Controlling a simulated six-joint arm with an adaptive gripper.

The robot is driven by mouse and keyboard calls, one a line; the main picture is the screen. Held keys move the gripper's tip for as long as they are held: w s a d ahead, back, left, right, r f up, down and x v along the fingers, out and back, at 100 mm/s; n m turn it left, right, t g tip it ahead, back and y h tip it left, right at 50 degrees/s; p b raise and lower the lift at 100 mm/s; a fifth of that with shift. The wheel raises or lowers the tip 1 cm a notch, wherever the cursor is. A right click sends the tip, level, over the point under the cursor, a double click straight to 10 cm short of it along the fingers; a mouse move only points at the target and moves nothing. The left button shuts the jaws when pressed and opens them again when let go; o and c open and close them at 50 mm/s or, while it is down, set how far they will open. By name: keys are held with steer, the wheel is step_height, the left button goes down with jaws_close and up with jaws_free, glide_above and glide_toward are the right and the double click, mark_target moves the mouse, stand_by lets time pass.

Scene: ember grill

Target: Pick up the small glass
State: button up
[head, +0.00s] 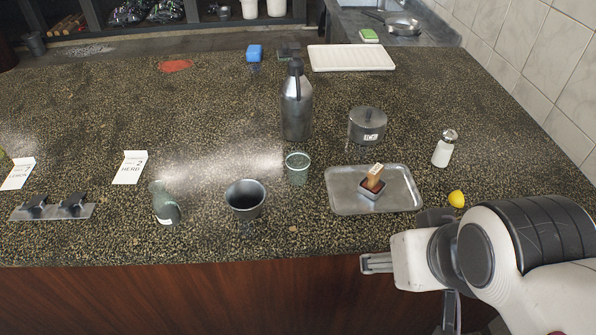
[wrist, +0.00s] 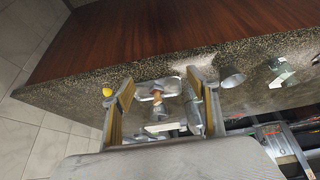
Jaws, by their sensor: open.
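The small glass (head: 297,168) is a clear, greenish tumbler. It stands upright on the speckled counter in the head view, between the dark metal cup (head: 245,200) and the metal tray (head: 340,203). I cannot make it out in the wrist view, where my right finger covers part of the counter. My gripper (head: 378,263) is in front of the counter's front edge, to the right of and nearer than the glass. In the wrist view my gripper (wrist: 160,80) has its two fingers apart, with nothing held between them.
A tall metal bottle (head: 296,108) stands behind the glass. A green-tinted jug (head: 165,203) stands to the left. The tray holds a wooden-handled block (head: 373,182). The left counter has free room.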

steer(key=w+d+r+n+t+h, duration=0.1)
steer(key=w+d+n+t, duration=0.15)
steer(key=w, duration=0.95)
steer(key=w+d+n+t, duration=0.15)
steer(key=w+d, duration=0.25)
steer(key=w, duration=0.8)
steer(key=n+y, duration=0.5)
steer(key=y, duration=0.5)
glide_toward(307, 165)
steer(key=x, duration=0.3)
steer(key=w+x, duration=0.1)
steer(key=x, duration=0.1)
steer(key=shift+d+r, duration=0.15)
steer(key=shift+d, duration=0.2)
steer(key=shift+s+a+f+y, duration=0.25)
steer(key=shift+s+a+y, duration=0.05)
steer(key=shift+a+y, duration=0.15)
steer(key=shift+x, duration=1.3)
steer(key=shift+w+f, duration=0.1)
steer(key=shift+f, duration=0.05)
